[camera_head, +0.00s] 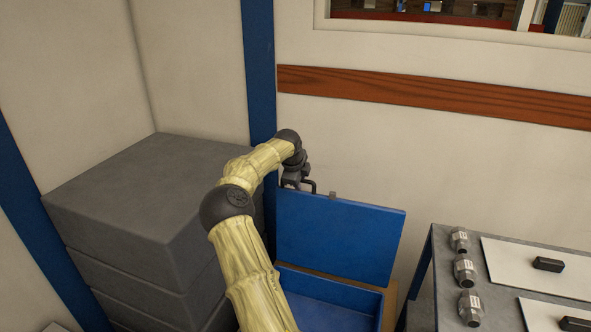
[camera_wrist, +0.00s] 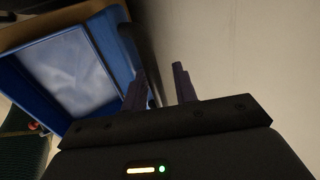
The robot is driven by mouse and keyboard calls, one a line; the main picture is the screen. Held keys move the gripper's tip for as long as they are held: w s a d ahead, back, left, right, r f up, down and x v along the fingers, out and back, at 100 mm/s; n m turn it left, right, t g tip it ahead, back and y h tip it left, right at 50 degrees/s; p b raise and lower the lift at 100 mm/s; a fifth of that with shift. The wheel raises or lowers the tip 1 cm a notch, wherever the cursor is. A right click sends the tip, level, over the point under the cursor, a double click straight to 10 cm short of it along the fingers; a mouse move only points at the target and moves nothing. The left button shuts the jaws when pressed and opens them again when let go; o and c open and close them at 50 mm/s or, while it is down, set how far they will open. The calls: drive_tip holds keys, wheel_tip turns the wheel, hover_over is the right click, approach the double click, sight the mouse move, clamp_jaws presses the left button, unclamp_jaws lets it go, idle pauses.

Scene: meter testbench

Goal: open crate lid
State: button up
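The blue crate lid (camera_head: 335,235) stands raised, nearly upright, at the back of the blue crate (camera_head: 330,298) in the head view. A small grey latch (camera_head: 332,194) sits on its top edge. The crate's inside shows below the lid, partly hidden by my arm. My gripper (camera_head: 308,186) is at the lid's upper left corner; I cannot tell whether it touches the lid. The open crate (camera_wrist: 72,75) shows at left there.
Stacked grey boxes (camera_head: 140,200) stand left of the crate, close to my arm. A grey bench (camera_head: 445,275) with metal fittings (camera_head: 465,270) and white panels (camera_head: 535,265) stands at right. The pale wall (camera_head: 370,150) is close behind the lid.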

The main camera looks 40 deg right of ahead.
drive_tip(key=shift+a+r+b, duration=0.2)
drive_tip(key=shift+b, duration=0.1)
drive_tip(key=b+v, duration=0.5)
drive_tip(key=v, duration=1.1)
drive_tip(key=shift+r+b, duration=0.3)
drive_tip(key=shift+b, duration=0.05)
drive_tip(key=shift+a, duration=0.2)
